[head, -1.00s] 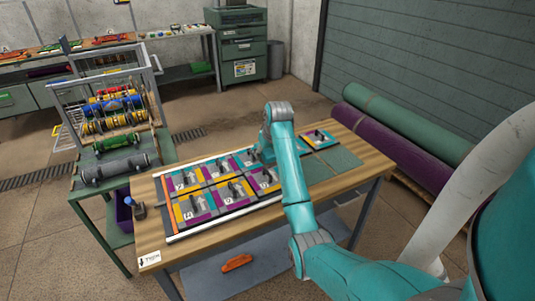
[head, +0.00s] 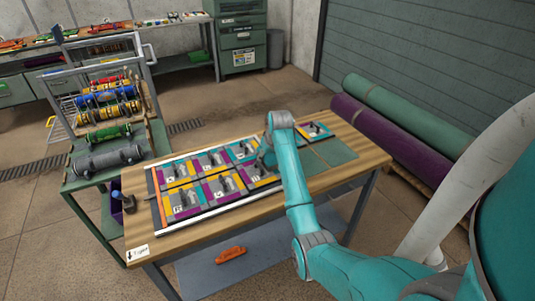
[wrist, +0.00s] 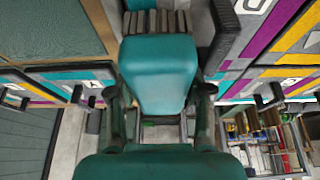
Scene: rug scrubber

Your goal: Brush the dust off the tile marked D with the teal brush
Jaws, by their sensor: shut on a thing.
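My gripper (wrist: 160,100) is shut on the teal brush (wrist: 158,72). The brush's dark bristles (wrist: 157,25) point to the top of the wrist view. In the head view my teal arm hides the gripper and brush over the tiles. Square tiles with coloured borders and dark upright handles, such as this one (head: 182,199), stand in two rows on the table. The wrist view shows a tile marked A (wrist: 88,84) and, at the left edge, a tile whose letter (wrist: 12,100) I cannot read surely. I cannot make out the D tile or any dust.
The tiles lie on a wooden table (head: 150,233) with white rails. A separate tile (head: 314,131) and a green mat (head: 334,152) lie at its right end. A rack of coloured rolls (head: 107,97) stands at the left. Rolled rugs (head: 400,120) lie behind the table at the right.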

